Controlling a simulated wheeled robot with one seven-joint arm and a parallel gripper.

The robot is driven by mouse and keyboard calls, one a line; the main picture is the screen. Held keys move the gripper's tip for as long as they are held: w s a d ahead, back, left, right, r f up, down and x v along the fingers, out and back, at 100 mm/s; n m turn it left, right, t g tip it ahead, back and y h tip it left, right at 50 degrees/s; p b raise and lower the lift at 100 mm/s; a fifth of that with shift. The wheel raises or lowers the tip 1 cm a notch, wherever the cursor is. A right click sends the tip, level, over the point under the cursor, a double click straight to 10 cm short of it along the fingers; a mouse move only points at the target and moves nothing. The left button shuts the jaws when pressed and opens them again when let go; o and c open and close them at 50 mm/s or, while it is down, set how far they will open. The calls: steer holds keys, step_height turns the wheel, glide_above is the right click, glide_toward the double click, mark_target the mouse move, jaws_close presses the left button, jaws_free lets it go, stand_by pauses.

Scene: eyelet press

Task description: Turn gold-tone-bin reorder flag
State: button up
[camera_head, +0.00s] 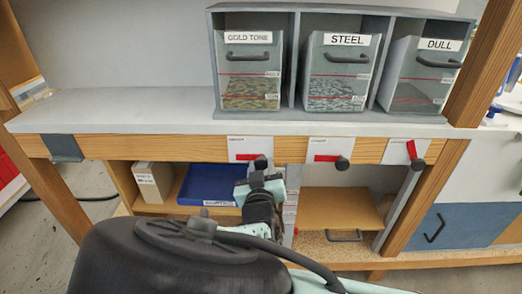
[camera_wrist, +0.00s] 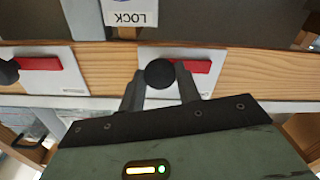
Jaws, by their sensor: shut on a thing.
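The gold-tone bin (camera_head: 251,62) is the left one of three clear-fronted bins in the grey rack. Its reorder flag (camera_head: 246,157) is a red bar on a white card on the wooden rail below, with a black round knob (camera_head: 261,162) at its right end. The bar lies about level. My gripper (camera_head: 262,172) is at this knob from the front. In the wrist view, turned upside down, my gripper (camera_wrist: 160,82) has its two fingers closed on either side of the knob (camera_wrist: 160,73); the red bar (camera_wrist: 196,66) runs to the right, partly behind a finger.
The steel bin's flag (camera_head: 327,158) is also about level; the dull bin's flag (camera_head: 411,149) stands steeply tilted. A grey shelf top (camera_head: 150,115) lies above the rail. Below are a blue tray (camera_head: 205,187) and a small box (camera_head: 152,184).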

jaws_close()
steer(key=shift+m, duration=0.3)
steer(key=m+b, duration=0.3)
steer(key=m, duration=0.3)
steer(key=shift+f, duration=0.1)
steer(key=m+b, duration=0.2)
steer(key=shift+m, duration=0.3)
steer(key=shift+m+b, duration=1.2)
steer(key=shift+m, duration=0.2)
